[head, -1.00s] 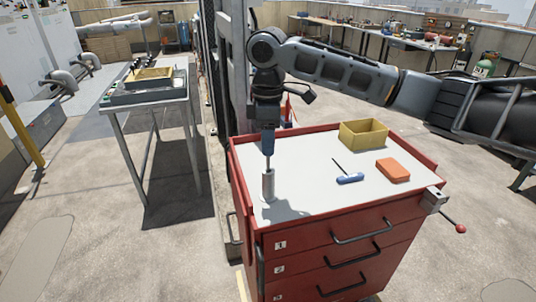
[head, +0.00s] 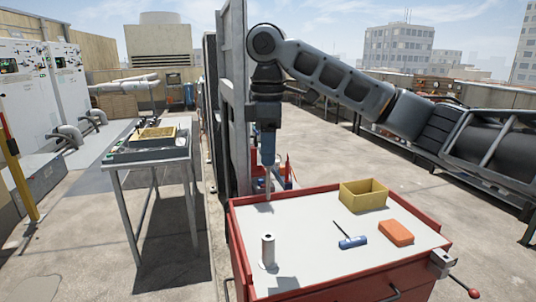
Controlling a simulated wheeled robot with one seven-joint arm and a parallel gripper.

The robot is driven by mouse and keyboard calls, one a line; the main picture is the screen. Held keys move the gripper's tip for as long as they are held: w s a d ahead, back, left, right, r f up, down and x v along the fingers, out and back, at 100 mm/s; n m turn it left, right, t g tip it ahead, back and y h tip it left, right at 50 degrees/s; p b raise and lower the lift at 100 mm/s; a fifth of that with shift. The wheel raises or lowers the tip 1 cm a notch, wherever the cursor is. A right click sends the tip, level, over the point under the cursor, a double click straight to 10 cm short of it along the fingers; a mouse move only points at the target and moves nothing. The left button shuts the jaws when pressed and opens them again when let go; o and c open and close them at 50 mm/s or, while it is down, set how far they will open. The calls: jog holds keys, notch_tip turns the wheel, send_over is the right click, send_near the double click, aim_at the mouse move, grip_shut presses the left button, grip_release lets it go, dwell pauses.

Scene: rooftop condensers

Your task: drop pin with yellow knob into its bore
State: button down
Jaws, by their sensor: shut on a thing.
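My gripper (head: 268,163) points down over the back left part of the red cart's top. It is shut on a thin grey pin (head: 268,183) that hangs upright below the fingers. No yellow knob shows; the fingers hide the pin's upper end. An upright metal cylinder (head: 268,253) stands on the cart's pale top at the left, with a dark opening in its upper end. In the picture the pin's lower end is above the cylinder and apart from it. I cannot tell how well they line up in depth.
The red cart (head: 350,283) also bears a yellow bin (head: 363,197), an orange block (head: 396,232) and a blue-handled screwdriver (head: 352,242), right of the cylinder. A grey post (head: 234,90) stands close behind my gripper. A side table (head: 120,160) with trays is at left.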

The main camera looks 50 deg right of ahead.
jog(key=shift+r+p, duration=2.1)
jog(key=shift+r, duration=2.35)
